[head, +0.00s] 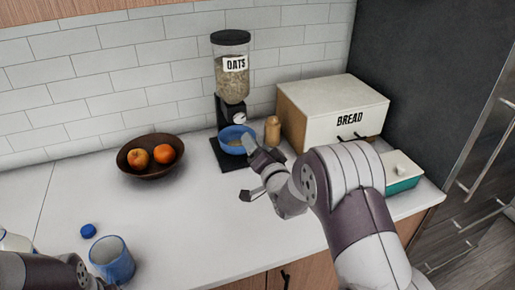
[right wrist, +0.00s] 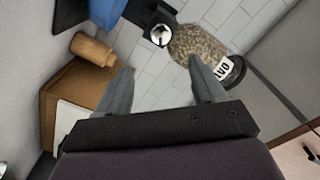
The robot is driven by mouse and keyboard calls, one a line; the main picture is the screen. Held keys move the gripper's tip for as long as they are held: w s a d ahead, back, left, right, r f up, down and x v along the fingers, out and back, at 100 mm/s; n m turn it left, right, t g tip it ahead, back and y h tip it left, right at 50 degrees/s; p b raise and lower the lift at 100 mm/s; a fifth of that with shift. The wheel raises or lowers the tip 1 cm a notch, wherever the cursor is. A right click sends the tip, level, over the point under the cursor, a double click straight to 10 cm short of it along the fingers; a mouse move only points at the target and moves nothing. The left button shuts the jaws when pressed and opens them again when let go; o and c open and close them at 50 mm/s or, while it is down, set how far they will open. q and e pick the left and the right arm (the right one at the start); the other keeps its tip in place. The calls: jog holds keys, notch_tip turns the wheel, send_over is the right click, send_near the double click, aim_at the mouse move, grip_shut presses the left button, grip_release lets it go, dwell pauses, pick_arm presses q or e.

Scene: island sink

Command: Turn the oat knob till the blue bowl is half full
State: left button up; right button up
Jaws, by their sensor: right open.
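The oat dispenser (head: 232,78) stands against the tiled wall, its clear hopper holding oats. Its round, pale knob (head: 239,116) is on the front; the knob also shows in the right wrist view (right wrist: 160,35). The blue bowl (head: 228,133) sits on the dispenser's base below the knob. Something pale brown shows inside it, but my gripper partly covers it and the level is unclear. My right gripper (head: 248,169) is open and empty in front of the bowl. In its wrist view (right wrist: 161,78) the knob appears beyond the fingertips, apart from them. My left arm is at the lower left; its fingers are unclear.
A wooden bowl with fruit (head: 135,171) is left of the dispenser. A tan shaker (head: 272,131) and the bread box (head: 325,113) stand right. A teal butter dish (head: 403,183) is farther right. A blue mug (head: 112,260) and blue cap (head: 88,231) are front left. The counter's middle is clear.

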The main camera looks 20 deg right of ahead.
jog(key=n+p, duration=0.5)
jog(key=p, duration=0.9)
send_near(240, 120)
jog(key=w, duration=0.7)
jog(key=shift+w+a, duration=0.1)
jog(key=shift+w, duration=0.45)
jog(key=c, duration=1.1)
